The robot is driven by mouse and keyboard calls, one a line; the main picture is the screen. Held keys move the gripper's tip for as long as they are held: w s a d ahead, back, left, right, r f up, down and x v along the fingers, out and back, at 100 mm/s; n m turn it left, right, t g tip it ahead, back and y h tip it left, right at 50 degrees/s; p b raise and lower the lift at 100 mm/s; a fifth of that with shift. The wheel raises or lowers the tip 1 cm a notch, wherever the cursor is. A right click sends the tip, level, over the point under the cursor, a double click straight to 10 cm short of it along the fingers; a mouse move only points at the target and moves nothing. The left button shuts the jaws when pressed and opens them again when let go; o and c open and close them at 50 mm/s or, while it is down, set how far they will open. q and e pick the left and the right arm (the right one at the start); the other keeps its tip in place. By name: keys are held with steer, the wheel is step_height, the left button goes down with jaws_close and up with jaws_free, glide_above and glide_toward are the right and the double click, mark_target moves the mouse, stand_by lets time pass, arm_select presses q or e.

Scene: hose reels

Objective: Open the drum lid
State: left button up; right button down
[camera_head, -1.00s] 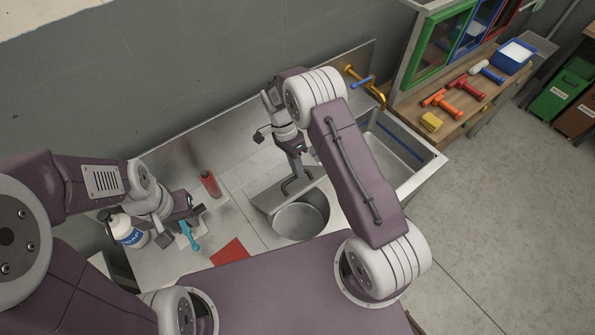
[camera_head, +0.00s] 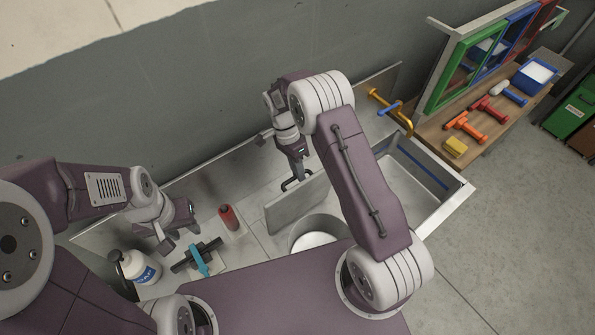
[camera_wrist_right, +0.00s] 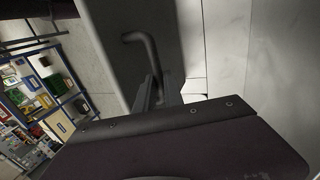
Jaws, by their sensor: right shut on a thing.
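The drum lid (camera_head: 298,208) is a flat grey panel, tilted up steeply behind the round drum opening (camera_head: 312,240), which shows a pale inside. My right gripper (camera_head: 299,178) is at the lid's upper edge, shut on its dark bent handle. In the right wrist view, the handle (camera_wrist_right: 143,45) sticks out beside the grey lid face (camera_wrist_right: 105,35), with the fingers (camera_wrist_right: 158,95) closed at its base. My left gripper (camera_head: 178,238) is open and empty above the left of the counter. My right forearm hides part of the drum's right side.
A soap bottle (camera_head: 140,268), a cyan-and-black tool (camera_head: 200,260) and a red cylinder (camera_head: 230,219) stand or lie near my left gripper. A sink basin (camera_head: 405,180) is right of the drum. A wooden bench (camera_head: 440,128) with hammers stands further right.

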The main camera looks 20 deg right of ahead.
steer(key=shift+s+f, duration=0.1)
steer(key=c, duration=1.6)
jaws_free()
steer(key=shift+o, duration=0.7)
steer(key=shift+w+d, duration=0.15)
steer(key=shift+w, duration=0.05)
steer(key=b+v, duration=0.2)
steer(key=v, duration=0.7)
